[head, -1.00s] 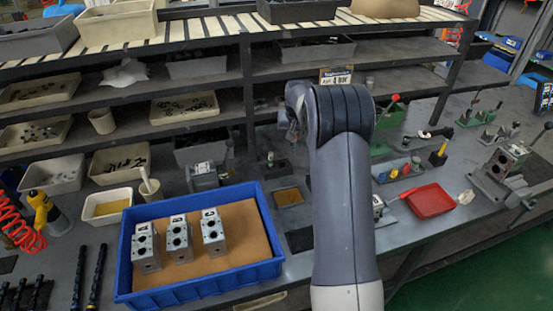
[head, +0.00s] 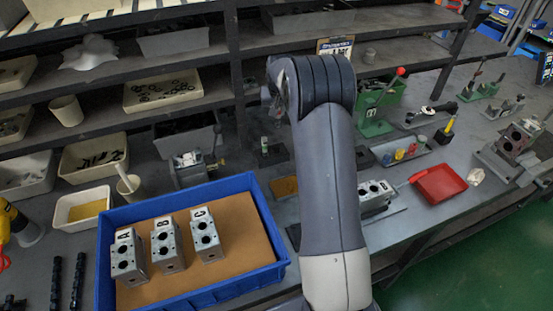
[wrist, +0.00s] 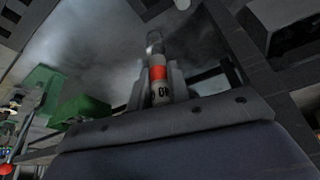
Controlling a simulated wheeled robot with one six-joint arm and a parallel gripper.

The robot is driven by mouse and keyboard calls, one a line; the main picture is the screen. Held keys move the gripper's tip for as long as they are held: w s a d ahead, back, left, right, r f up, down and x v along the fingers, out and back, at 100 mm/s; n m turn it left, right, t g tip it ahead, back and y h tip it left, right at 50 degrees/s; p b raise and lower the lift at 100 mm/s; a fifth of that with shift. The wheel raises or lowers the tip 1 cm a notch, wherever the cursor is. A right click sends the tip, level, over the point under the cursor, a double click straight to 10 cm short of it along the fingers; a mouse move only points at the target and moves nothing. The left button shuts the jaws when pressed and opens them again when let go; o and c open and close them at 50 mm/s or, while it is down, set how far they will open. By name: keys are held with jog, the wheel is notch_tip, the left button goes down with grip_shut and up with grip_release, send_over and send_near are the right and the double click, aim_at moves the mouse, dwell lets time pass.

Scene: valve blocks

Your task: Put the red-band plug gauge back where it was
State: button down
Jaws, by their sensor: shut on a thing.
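The red-band plug gauge (wrist: 158,74) shows in the wrist view, with a pale handle, dark lettering and a grey metal end pointing away. My gripper (wrist: 159,84) is shut on its handle, one finger on each side. In the head view my arm hides the gauge and the gripper fingers. A small plug gauge with a green top (head: 265,146) stands in a dark base left of my arm. No empty place for the red-band gauge can be made out for sure.
A blue tray (head: 196,296) with valve blocks A, B and C stands at front left. Another valve block (head: 374,191) is partly behind my arm. A red tray (head: 440,184), a grey tray of coloured parts (head: 410,152) and a green press (head: 374,125) stand to the right. Shelves are behind.

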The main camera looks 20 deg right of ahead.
aim_at(278, 120)
notch_tip(278, 120, down, 4)
jog(key=b, duration=0.3)
jog(key=shift+w+f+b, duration=0.1)
jog(key=shift+f+b, duration=0.1)
jog(key=shift+b, duration=0.1)
jog(key=shift+f+p, duration=0.9)
jog(key=shift+f, duration=4.2)
jog(key=c, duration=1.3)
grip_release()
jog(key=shift+c, duration=0.2)
jog(key=shift+r, duration=0.1)
jog(key=shift+r+p, duration=0.2)
jog(key=shift+p, duration=0.1)
jog(key=b+v, duration=0.2)
jog(key=v, duration=0.9)
jog(key=shift+s+r, duration=0.3)
jog(key=shift+r, duration=0.05)
